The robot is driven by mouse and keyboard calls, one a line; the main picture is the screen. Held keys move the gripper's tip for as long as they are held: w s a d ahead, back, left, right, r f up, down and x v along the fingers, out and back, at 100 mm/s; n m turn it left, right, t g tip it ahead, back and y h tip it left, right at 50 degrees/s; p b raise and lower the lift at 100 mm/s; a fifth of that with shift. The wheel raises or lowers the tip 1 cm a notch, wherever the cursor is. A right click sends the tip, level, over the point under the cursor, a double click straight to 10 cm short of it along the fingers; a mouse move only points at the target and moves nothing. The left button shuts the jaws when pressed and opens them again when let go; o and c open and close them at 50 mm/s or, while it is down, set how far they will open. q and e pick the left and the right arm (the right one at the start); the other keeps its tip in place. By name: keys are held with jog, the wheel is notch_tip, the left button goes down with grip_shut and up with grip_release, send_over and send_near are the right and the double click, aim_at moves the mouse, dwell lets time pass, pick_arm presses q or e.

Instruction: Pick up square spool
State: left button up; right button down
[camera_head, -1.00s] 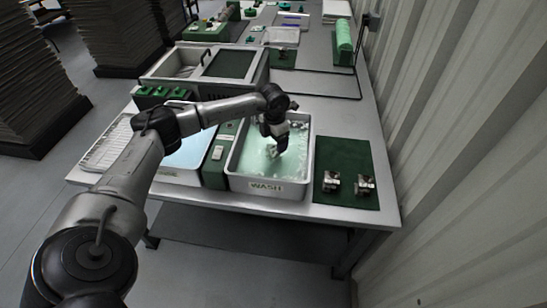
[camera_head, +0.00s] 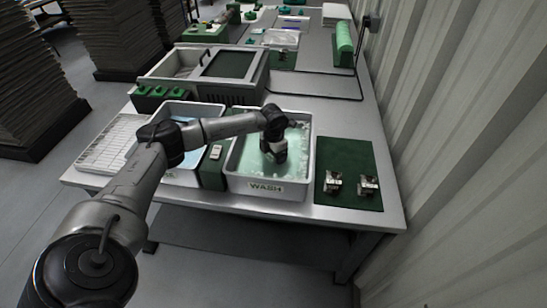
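My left arm reaches in from the left, and my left gripper (camera_head: 279,158) points down inside the white tub marked WASH (camera_head: 279,189). The gripper is at or just above the foamy, pale green water. Its fingers are too small and dark to tell whether they are open or shut, or whether they hold anything. No spool can be made out in the tub. Two small metallic parts, one on the left (camera_head: 333,183) and one on the right (camera_head: 368,186), stand on a dark green mat (camera_head: 345,152) to the right of the tub. Their exact shape is unclear. My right gripper is not in view.
A second tub with bluish liquid (camera_head: 187,162) and a white rack (camera_head: 108,148) lie to the left. A green strip (camera_head: 213,174) separates the tubs. A grey machine (camera_head: 230,68) stands behind. A corrugated wall (camera_head: 450,130) borders the table's right side.

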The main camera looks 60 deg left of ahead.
pick_arm(q)
jog(key=shift+c, duration=0.4)
jog(key=shift+r, duration=0.1)
jog(key=c, duration=1.1)
notch_tip(320, 180, up, 9)
jog(key=p, duration=0.3)
jog(key=shift+c, duration=0.2)
jog(key=shift+r, duration=0.5)
